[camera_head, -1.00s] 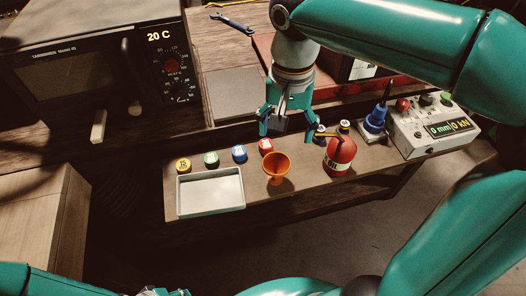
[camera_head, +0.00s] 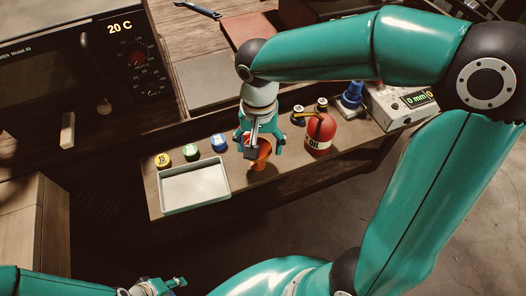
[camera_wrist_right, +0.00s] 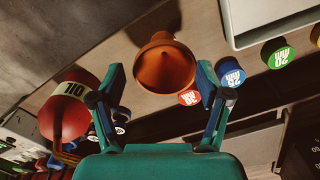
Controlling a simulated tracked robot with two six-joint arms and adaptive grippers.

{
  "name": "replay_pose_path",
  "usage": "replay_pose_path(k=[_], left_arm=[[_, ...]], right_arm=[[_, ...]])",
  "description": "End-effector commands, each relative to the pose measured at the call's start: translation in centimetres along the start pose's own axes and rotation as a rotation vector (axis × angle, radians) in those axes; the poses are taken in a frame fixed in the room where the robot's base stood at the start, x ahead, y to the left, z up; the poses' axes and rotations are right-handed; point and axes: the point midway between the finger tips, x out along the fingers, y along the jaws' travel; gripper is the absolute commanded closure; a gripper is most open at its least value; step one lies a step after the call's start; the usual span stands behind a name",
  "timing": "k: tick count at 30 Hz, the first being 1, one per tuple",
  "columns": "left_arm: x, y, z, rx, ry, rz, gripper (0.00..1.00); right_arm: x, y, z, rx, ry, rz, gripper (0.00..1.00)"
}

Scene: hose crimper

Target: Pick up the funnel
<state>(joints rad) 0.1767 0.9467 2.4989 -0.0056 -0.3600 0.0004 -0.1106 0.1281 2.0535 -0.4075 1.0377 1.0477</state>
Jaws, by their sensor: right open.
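The orange funnel (camera_head: 257,165) stands on the narrow wooden bench, right of the white tray. My right gripper (camera_head: 259,143) is just above and around it in the head view and hides part of it. In the right wrist view the funnel (camera_wrist_right: 165,68) shows between the two spread fingers (camera_wrist_right: 158,82). The fingers are open, and I see no clear contact with the funnel. My left gripper (camera_head: 163,287) is low at the bottom left edge, far from the funnel, partly cut off; its opening is unclear.
A red oil can (camera_head: 320,134) stands close to the right. Beyond it are a blue device (camera_head: 352,96) and a display box (camera_head: 398,106). An oven (camera_head: 75,75) is at upper left.

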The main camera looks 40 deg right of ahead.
Motion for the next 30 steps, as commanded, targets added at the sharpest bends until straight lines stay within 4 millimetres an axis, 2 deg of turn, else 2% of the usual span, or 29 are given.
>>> replay_pose_path(k=[9,18,26,30], left_arm=[[-0.5,0.2,0.0,0.000,0.000,0.000,0.60],[-0.5,0.2,0.0,0.000,0.000,0.000,0.60],[-0.5,0.2,0.0,0.000,0.000,0.000,0.60],[-0.5,0.2,0.0,0.000,0.000,0.000,0.60]], right_arm=[[4.2,-0.3,0.1,-0.001,-0.004,0.003,0.23],[4.6,-0.4,0.0,-0.001,-0.001,0.000,0.23],[4.6,-0.4,0.0,-0.001,-0.001,0.000,0.67],[4.6,-0.4,0.0,-0.001,-0.001,0.000,0.69]])
